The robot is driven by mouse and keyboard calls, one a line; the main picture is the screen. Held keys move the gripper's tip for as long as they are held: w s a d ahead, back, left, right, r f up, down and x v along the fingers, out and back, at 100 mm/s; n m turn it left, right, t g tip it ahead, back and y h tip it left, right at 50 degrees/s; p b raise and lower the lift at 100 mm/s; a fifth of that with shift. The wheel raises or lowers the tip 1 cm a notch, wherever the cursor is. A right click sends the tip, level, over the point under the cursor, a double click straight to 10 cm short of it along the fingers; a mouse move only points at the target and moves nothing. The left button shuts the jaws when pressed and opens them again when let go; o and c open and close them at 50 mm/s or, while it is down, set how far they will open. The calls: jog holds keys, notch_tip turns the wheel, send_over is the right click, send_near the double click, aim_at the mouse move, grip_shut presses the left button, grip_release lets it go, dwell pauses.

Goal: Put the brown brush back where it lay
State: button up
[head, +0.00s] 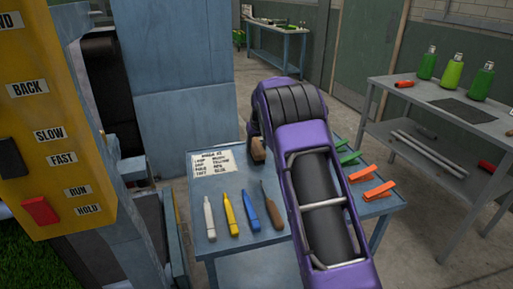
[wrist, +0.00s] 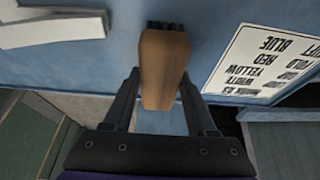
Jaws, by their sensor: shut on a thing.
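The brown brush (wrist: 163,65) is between the two dark fingers of my gripper (wrist: 160,82) in the wrist view, its dark bristle end pointing to the top of the picture. In the head view the brush (head: 258,149) shows as a small brown piece at my gripper, above the far part of the blue table (head: 226,250), right of the printed sheet (head: 213,163). The sheet also shows upside down in the wrist view (wrist: 262,62). My purple arm hides part of the table. I cannot tell whether the brush touches the tabletop.
White (head: 209,219), yellow (head: 230,215) and blue (head: 250,211) tools and a brown-handled tool (head: 271,206) lie in a row on the table. Green (head: 348,158) and orange (head: 378,190) clips lie at right. A yellow control panel (head: 55,120) stands close at left.

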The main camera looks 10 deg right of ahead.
jog(key=o, duration=1.3)
jog(key=v, duration=1.2)
jog(key=shift+r, duration=0.1)
